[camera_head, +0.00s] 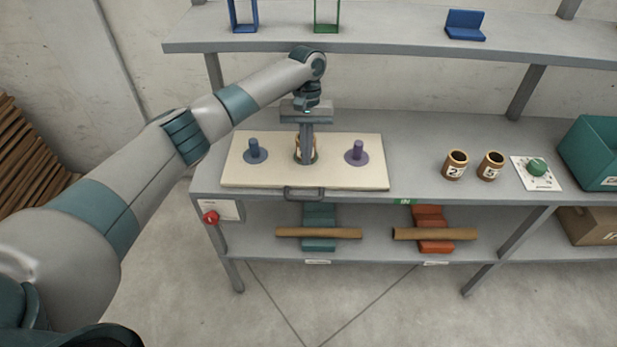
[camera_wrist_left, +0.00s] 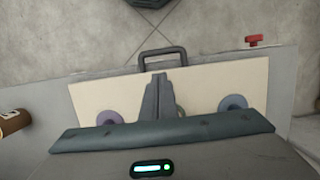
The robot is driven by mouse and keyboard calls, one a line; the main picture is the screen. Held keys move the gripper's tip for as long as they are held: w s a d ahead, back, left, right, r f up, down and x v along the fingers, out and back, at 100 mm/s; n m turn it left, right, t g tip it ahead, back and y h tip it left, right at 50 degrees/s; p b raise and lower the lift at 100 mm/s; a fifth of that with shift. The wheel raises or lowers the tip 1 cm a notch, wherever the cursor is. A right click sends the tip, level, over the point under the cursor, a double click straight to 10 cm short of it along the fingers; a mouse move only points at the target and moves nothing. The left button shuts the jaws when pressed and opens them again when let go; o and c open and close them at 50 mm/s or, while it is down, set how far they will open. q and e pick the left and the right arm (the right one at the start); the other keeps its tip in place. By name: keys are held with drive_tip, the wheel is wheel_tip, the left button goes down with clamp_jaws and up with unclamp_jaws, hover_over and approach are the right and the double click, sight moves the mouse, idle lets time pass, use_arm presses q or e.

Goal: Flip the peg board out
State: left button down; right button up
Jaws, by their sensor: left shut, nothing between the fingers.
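The peg board (camera_head: 350,178) is a cream panel lying flat on the grey bench top, with a dark handle (camera_head: 304,193) at its front edge. A blue peg (camera_head: 255,151) stands on its left and a purple peg (camera_head: 356,152) on its right. A middle peg with something tan (camera_head: 297,150) at it is mostly hidden behind my left gripper (camera_head: 306,153). That gripper points down over the board's middle, shut and empty, behind the handle. In the left wrist view the shut fingers (camera_wrist_left: 160,80) point toward the handle (camera_wrist_left: 163,57), apart from it. My right gripper is not in view.
A red button (camera_head: 211,217) is at the bench's front left. A shelf (camera_head: 400,48) overhangs behind. Cardboard tubes (camera_head: 318,233) lie below.

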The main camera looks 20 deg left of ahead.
use_arm(q)
drive_tip(key=p+x, duration=0.1)
drive_tip(key=x, duration=0.1)
drive_tip(key=p+x, duration=0.1)
drive_tip(key=x, duration=0.5)
drive_tip(key=shift+s+f+p, duration=0.15)
drive_tip(key=shift+s+p, duration=0.15)
drive_tip(key=shift+p, duration=0.1)
drive_tip(key=shift+s+f, duration=0.15)
drive_tip(key=shift+f, duration=0.55)
drive_tip(key=shift+s, duration=0.15)
